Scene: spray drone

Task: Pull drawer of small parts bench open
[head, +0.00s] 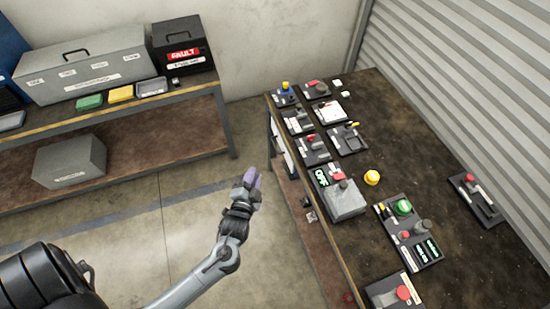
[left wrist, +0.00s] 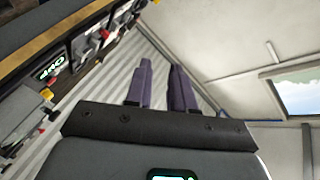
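A dark-topped bench (head: 350,228) with several control panels stands at the right of the head view. Its left side, under the top, shows a pale panel (head: 283,158) and a small light fitting (head: 310,215); I cannot tell whether either is the drawer. No drawer handle can be made out clearly. My left gripper (head: 253,175), with purple fingers, hangs over the floor just left of this bench, apart from it. In the left wrist view, the left gripper's fingers (left wrist: 160,72) stand apart with nothing between them. My right gripper is in neither view.
A second bench (head: 120,122) at the back left carries a grey case (head: 88,68), a black box (head: 184,50) and small coloured trays. A grey box (head: 70,162) sits on its lower shelf. Open concrete floor (head: 150,225) lies between the benches. A corrugated wall stands at the right.

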